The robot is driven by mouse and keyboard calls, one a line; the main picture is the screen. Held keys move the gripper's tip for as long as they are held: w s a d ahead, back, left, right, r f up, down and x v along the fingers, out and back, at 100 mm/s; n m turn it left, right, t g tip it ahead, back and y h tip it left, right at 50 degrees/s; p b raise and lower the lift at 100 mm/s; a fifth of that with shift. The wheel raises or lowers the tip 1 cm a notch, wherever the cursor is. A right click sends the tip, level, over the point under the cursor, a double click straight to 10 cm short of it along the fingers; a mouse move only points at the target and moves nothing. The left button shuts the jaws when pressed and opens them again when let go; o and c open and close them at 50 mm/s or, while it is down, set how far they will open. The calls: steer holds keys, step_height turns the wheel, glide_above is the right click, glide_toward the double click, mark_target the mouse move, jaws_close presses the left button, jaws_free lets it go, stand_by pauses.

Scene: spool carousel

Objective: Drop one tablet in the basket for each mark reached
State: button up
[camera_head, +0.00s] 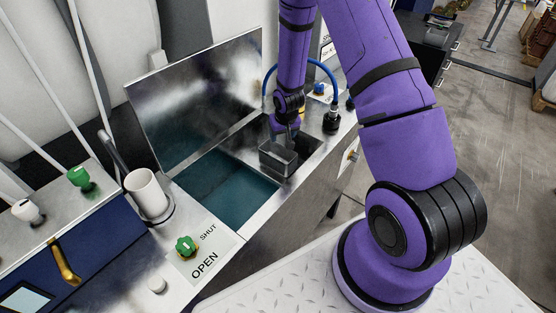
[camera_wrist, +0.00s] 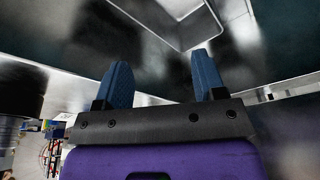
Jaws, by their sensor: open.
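A small grey metal basket (camera_head: 278,160) sits in the steel well at the right end of the tank. My gripper (camera_head: 292,134) hangs just above the basket's back right side. In the wrist view the blue fingers of my gripper (camera_wrist: 162,72) are spread apart with nothing between them. A rounded rectangular rim beyond the fingers there looks like the basket (camera_wrist: 215,24). I cannot tell whether anything lies inside the basket. No tablet can be made out in either view. No counting marks can be made out either.
Teal liquid fills the tank (camera_head: 222,190), its steel lid (camera_head: 195,95) raised behind. A white cup (camera_head: 148,194) with a dark stick behind it stands left. A green knob (camera_head: 186,246) sits between SHUT and OPEN labels. A blue hose (camera_head: 318,66) arches behind my gripper.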

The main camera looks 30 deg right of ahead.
steer(key=v, duration=1)
steer(key=shift+r, duration=0.4)
steer(key=shift+s, duration=0.1)
steer(key=s+a+r, duration=0.1)
steer(key=s+r, duration=0.2)
steer(key=r, duration=0.4)
steer(key=s+a+r+t, duration=0.1)
steer(key=s+a+r, duration=0.15)
steer(key=r, duration=0.55)
steer(key=s+r, duration=0.4)
steer(key=r, duration=0.3)
steer(key=s+a+r+n, duration=0.1)
steer(key=s+a+r, duration=0.1)
steer(key=s+r, duration=0.4)
steer(key=s+a+r+n+t, duration=0.1)
steer(key=s+r, duration=0.5)
steer(key=s, duration=0.8)
steer(key=shift+a+y, duration=0.3)
steer(key=shift+a, duration=0.35)
steer(key=shift+w, duration=0.1)
